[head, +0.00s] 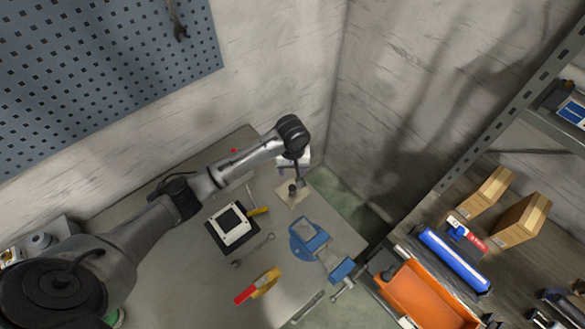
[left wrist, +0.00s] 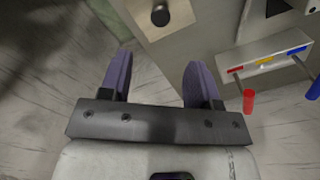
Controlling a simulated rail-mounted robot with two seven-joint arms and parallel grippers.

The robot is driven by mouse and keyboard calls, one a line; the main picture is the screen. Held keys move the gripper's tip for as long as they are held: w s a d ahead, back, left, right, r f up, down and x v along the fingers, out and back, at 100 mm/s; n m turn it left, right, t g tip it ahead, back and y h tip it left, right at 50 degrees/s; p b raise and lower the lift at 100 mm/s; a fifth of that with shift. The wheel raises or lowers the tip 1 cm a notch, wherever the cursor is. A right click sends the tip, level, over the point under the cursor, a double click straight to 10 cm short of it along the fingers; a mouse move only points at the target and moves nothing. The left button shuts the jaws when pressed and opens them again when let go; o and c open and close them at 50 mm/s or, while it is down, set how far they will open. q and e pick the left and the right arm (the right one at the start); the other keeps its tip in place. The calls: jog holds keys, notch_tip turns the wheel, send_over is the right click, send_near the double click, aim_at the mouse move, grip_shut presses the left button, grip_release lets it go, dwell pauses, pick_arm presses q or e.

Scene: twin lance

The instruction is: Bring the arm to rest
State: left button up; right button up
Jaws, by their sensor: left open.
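My left arm (head: 240,168) reaches in from the left over the grey workbench (head: 190,270). My left gripper (head: 299,178) hangs near the bench's far corner, close to a beige plate with a dark round knob (head: 292,189); I cannot tell the exact gap in the head view. In the left wrist view, the two purple-grey fingers (left wrist: 160,82) are apart with nothing between them. The knob (left wrist: 160,15) shows there beyond the fingertips, at the top edge. My right gripper is in neither view.
A blue vise (head: 313,243), a white-and-black square fixture (head: 232,226), a wrench (head: 253,250) and a red-yellow tool (head: 258,287) lie on the bench. A rack with coloured labels (left wrist: 265,62) stands near the gripper. Walls rise close behind; shelving with an orange bin (head: 425,298) stands right.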

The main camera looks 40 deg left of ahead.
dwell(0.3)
pick_arm(q)
jog(key=w+d+r+m+t+y, duration=0.1)
jog(key=w+r+m+t, duration=0.15)
jog(key=r+m, duration=0.35)
jog(key=w+d+r+m+t+y, duration=0.1)
jog(key=w+d+r+m+t, duration=0.1)
jog(key=r+m+t, duration=0.25)
jog(key=s+d+r+m+t, duration=0.2)
jog(key=s+d+r+m, duration=0.1)
jog(key=s+d+r, duration=0.15)
jog(key=s+d+f+n+g+h, duration=0.1)
jog(key=s+f+g, duration=0.1)
jog(key=s+f, duration=0.65)
jog(key=s+d+f+n+g, duration=0.1)
jog(key=s+f+g, duration=0.15)
jog(key=s, duration=1.05)
jog(key=s+d+f+n+g+h, duration=0.1)
jog(key=s+f, duration=0.6)
jog(key=s, duration=0.3)
notch_tip(320, 180, up, 20)
jog(key=p, duration=2)
jog(key=shift+w+r, duration=0.25)
jog(key=shift+w, duration=0.15)
jog(key=shift+d, duration=0.1)
